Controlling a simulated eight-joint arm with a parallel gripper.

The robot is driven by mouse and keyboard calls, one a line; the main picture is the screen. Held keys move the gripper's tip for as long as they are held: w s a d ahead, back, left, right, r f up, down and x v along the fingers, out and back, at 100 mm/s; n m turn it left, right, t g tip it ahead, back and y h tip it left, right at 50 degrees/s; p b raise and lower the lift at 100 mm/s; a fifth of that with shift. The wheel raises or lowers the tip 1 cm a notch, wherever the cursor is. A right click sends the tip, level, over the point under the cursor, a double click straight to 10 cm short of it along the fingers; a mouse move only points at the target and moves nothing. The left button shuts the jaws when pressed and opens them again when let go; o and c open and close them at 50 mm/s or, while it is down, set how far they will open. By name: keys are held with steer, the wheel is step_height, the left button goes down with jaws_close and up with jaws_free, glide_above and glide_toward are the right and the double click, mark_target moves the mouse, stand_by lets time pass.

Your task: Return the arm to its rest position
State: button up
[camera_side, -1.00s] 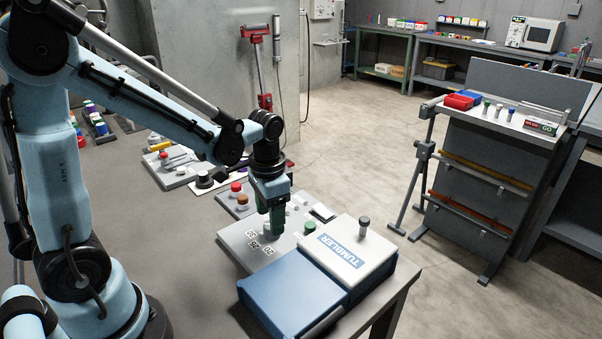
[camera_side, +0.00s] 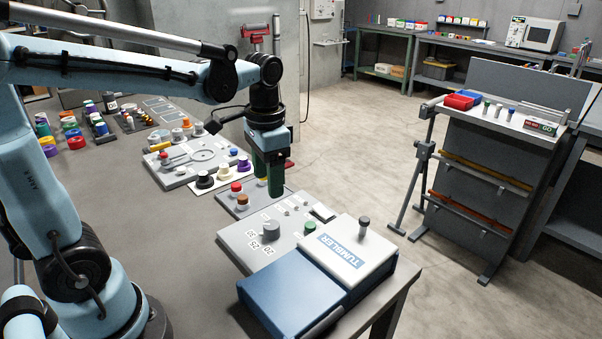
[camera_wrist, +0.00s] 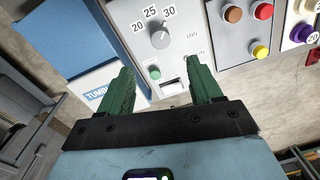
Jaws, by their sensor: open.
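My gripper (camera_side: 268,178) has green fingers that hang down above the row of control panels on the bench. In the wrist view my gripper (camera_wrist: 160,85) shows its two fingers apart with nothing between them. Below it lies the grey tumbler panel (camera_wrist: 180,30) with a grey knob (camera_wrist: 160,36) marked 20, 25 and 30, a green button (camera_wrist: 153,73) and a small switch. The blue and white tumbler (camera_side: 325,275) stands beside that panel at the bench's front corner.
A panel with red and brown buttons (camera_side: 241,202) sits close under my gripper. Further panels with knobs and coloured jars (camera_side: 96,122) line the bench to the left. A grey stand with red and blue boxes (camera_side: 515,120) is at the right. The floor between is clear.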

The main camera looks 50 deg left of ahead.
steer(key=s+d+t, duration=0.1)
steer(key=t, duration=0.1)
steer(key=s+d+n+t, duration=0.1)
steer(key=s+t, duration=0.1)
steer(key=s+d+f+n+t, duration=0.1)
steer(key=d+t, duration=0.1)
steer(key=t, duration=0.1)
steer(key=shift+s+f, duration=0.1)
steer(key=shift+s, duration=0.05)
